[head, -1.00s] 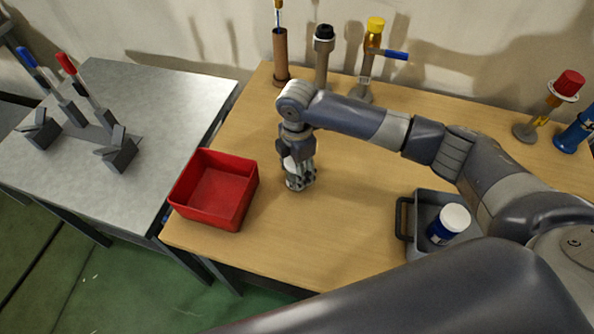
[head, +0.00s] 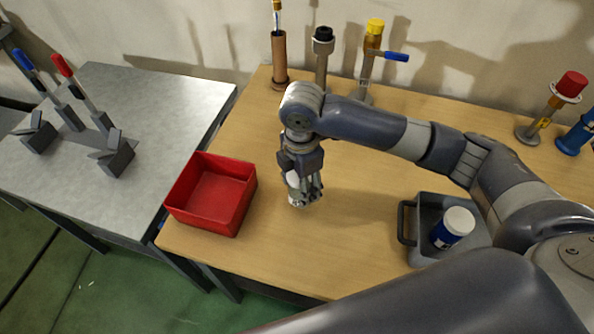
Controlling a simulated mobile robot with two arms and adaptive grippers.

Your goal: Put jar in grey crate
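A jar with a blue body and white lid (head: 453,227) is inside the grey crate (head: 408,222) at the lower right of the head view. My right gripper (head: 305,197) points down over the middle of the wooden table, left of the grey crate and right of the red bin. A whitish part shows between its fingers; I cannot tell whether it is a held object or part of the gripper. My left gripper is not in view.
A red bin (head: 212,172) stands at the table's left front edge. A grey side table (head: 150,110) holds angled blocks with red and blue handles. The table between bin and crate is clear.

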